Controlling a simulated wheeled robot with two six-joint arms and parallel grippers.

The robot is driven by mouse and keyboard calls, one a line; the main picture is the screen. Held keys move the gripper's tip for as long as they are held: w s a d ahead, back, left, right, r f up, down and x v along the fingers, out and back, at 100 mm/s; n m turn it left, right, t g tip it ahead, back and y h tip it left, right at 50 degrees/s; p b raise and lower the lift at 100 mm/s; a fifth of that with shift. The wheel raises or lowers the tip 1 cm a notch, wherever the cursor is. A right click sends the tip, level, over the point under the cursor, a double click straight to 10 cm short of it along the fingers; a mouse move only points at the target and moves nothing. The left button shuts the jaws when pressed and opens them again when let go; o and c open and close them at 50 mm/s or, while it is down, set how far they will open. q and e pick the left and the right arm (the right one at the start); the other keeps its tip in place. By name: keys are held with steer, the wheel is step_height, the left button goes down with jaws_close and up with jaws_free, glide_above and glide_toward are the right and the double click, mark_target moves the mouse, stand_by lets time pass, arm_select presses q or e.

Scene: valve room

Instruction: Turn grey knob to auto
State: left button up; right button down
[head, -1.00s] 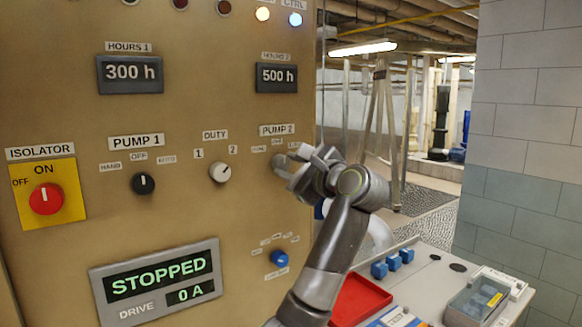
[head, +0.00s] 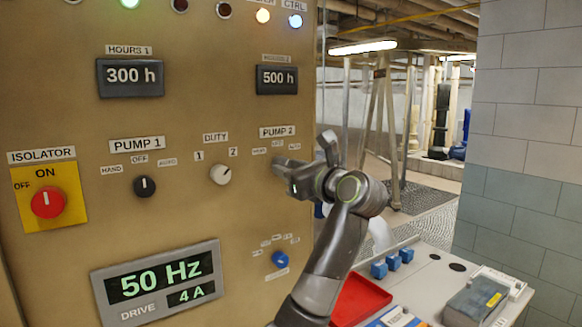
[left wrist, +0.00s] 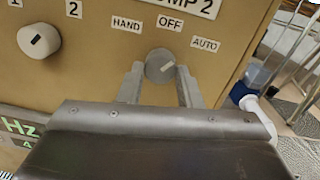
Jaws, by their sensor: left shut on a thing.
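The grey knob (left wrist: 160,65) sits below the PUMP 2 label, under the marks HAND, OFF and AUTO (left wrist: 205,44). Its dark pointer line slants up to the right, towards the AUTO side. My left gripper (left wrist: 161,84) has one finger on each side of the knob and is shut on it. In the head view my left gripper (head: 281,168) reaches the panel from the right and mostly hides the knob. The right gripper is not in view.
The panel also bears a black PUMP 1 knob (head: 145,186), a white DUTY knob (head: 220,174), a red isolator (head: 47,202), a blue knob (head: 280,259) and a drive display (head: 160,280) reading 50 Hz, 4 A. A red tray (head: 360,300) lies on the desk at lower right.

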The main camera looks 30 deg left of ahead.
arm_select(q)
steer(key=shift+m, duration=0.7)
steer(key=o, duration=1)
steer(key=shift+c, duration=0.2)
steer(key=shift+d, duration=0.1)
steer(key=b+v, duration=0.7)
steer(key=v, duration=1)
steer(key=shift+d, duration=0.2)
